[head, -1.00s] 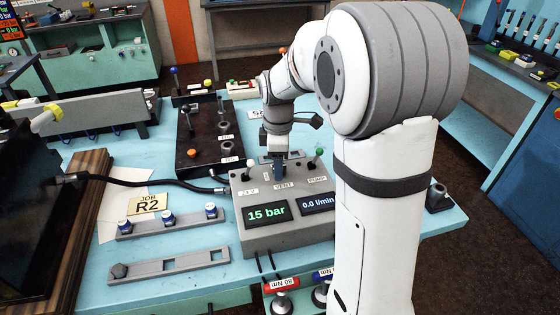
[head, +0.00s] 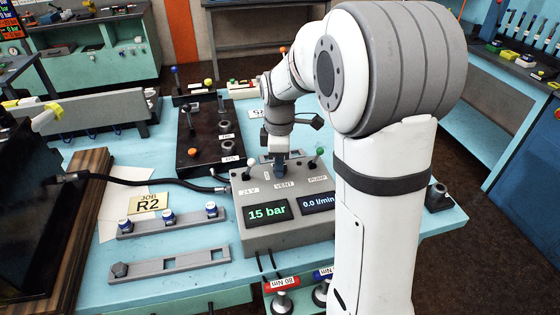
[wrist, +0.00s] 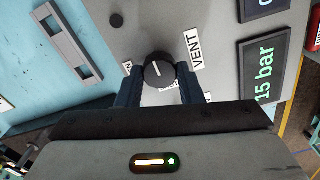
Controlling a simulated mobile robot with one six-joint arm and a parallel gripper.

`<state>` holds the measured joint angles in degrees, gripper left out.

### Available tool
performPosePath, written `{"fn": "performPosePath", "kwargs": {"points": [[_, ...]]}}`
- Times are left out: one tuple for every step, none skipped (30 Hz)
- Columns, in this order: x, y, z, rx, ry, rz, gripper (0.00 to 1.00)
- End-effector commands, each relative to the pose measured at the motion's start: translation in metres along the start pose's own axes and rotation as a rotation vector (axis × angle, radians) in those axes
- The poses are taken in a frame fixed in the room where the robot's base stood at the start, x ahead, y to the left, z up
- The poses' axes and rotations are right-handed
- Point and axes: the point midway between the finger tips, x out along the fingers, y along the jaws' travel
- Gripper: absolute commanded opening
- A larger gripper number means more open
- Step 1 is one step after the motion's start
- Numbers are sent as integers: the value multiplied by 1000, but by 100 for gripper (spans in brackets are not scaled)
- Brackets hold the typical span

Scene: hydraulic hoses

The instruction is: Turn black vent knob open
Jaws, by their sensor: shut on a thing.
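The black vent knob (wrist: 158,70) is on the grey control box (head: 290,240), beside the VENT label (wrist: 194,50). A white pointer line shows on its top in the wrist view. My gripper (wrist: 160,80) has its two dark blue fingers on either side of the knob and is shut on it. In the head view my gripper (head: 281,172) reaches straight down onto the box behind the VENT label, and the knob is hidden there. The left display (head: 268,211) reads 15 bar and the right display (head: 318,203) reads 0.0 l/min.
A white-topped lever (head: 251,163) and a green-topped lever (head: 320,152) stand on the box on either side of my gripper. A black hose (head: 140,182) runs to the box from the left. Slotted racks (head: 170,264) lie on the blue table.

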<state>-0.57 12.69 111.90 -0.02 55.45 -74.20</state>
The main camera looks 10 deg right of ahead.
Motion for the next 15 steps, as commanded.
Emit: {"fn": "performPosePath", "kwargs": {"points": [[0, 0, 0, 6, 0, 1, 10], [0, 0, 0, 11, 0, 1, 10], [0, 0, -1, 20, 0, 1, 11], [0, 0, -1, 28, 0, 1, 11], [0, 0, -1, 38, 0, 1, 11], [0, 0, -1, 54, 0, 2, 11], [0, 0, -1, 68, 0, 2, 11], [0, 0, -1, 84, 0, 2, 11], [0, 0, -1, 108, 1, 2, 11], [0, 0, -1, 127, 1, 2, 11], [0, 0, -1, 150, 1, 2, 11], [0, 1, -1, 180, 1, 2, 11], [0, 1, -1, 204, 1, 2, 11], [0, 1, -1, 230, 1, 2, 11], [0, 1, -1, 266, 1, 2, 11]]}}
